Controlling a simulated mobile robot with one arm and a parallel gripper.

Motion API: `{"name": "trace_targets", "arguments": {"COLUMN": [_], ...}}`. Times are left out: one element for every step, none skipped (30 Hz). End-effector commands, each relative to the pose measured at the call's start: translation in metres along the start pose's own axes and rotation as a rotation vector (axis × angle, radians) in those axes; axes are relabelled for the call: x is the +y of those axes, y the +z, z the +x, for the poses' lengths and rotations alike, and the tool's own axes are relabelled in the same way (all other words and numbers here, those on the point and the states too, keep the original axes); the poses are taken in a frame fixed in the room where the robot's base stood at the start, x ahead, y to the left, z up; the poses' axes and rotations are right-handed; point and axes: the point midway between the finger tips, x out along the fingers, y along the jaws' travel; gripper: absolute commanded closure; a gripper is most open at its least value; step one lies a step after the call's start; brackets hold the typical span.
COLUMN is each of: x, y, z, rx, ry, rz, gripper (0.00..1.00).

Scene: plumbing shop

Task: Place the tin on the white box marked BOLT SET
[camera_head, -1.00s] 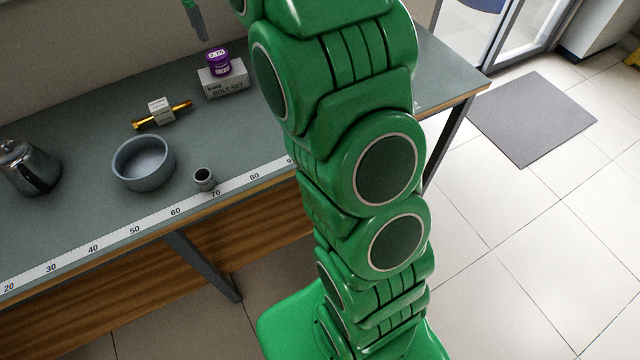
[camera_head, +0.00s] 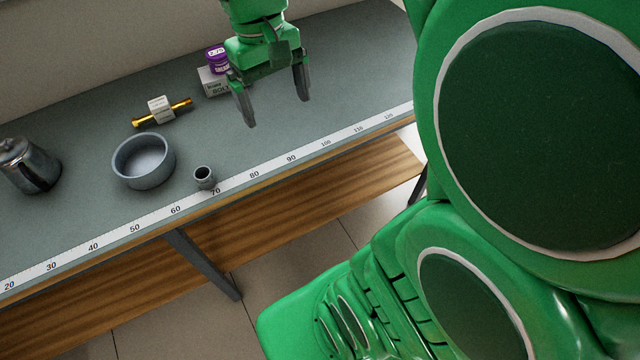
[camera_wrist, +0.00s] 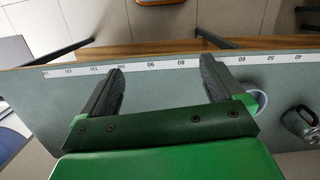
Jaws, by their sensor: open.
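The purple tin (camera_head: 216,60) with a white label sits upright on top of the white box (camera_head: 212,82) marked BOLT SET, at the back of the bench. My gripper (camera_head: 277,110) is open and empty, in front of and to the right of the box in the head view. It partly covers the box's right side and part of its lettering. In the wrist view my gripper (camera_wrist: 162,66) has its fingers wide apart with only bench top and ruler strip between them. The tin and the box do not show in the wrist view.
A brass pipe piece with a white tag (camera_head: 161,110), a grey bowl (camera_head: 143,162), a small grey cup (camera_head: 204,178) and a metal pot (camera_head: 29,166) stand on the bench (camera_head: 90,125). A ruler strip (camera_head: 135,229) runs along the front edge. The bench's right part is clear.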

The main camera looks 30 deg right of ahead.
Motion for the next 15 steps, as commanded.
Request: {"name": "trace_targets", "arguments": {"x": [-0.002,-0.003,-0.004,-0.005,-0.006,-0.007,-0.008,-0.009,-0.010,-0.011,-0.011,-0.012,-0.012,-0.012,-0.012], "y": [0.014,0.022,0.032,0.040,0.047,0.057,0.065,0.072,0.082,0.089,0.096,0.105,0.111,0.116,0.121], "z": [0.005,0.009,0.014,0.018,0.022,0.027,0.032,0.036,0.041,0.045,0.050,0.055,0.058,0.061,0.065], "rx": [-0.001,-0.001,-0.002,-0.001,0.000,-0.001,-0.003,-0.004,-0.002,-0.002,-0.004,-0.004,-0.002,0.001,0.001], "ry": [-0.002,-0.002,-0.004,-0.004,-0.005,-0.006,-0.007,-0.008,-0.008,-0.007,-0.006,-0.005,-0.004,-0.003,-0.003], "rz": [0.009,0.014,0.021,0.026,0.031,0.039,0.045,0.050,0.057,0.063,0.069,0.078,0.084,0.089,0.095], "gripper": [0.05,0.05,0.05,0.05,0.05,0.05,0.05,0.05,0.05,0.05,0.05,0.05,0.05,0.05,0.05]}}
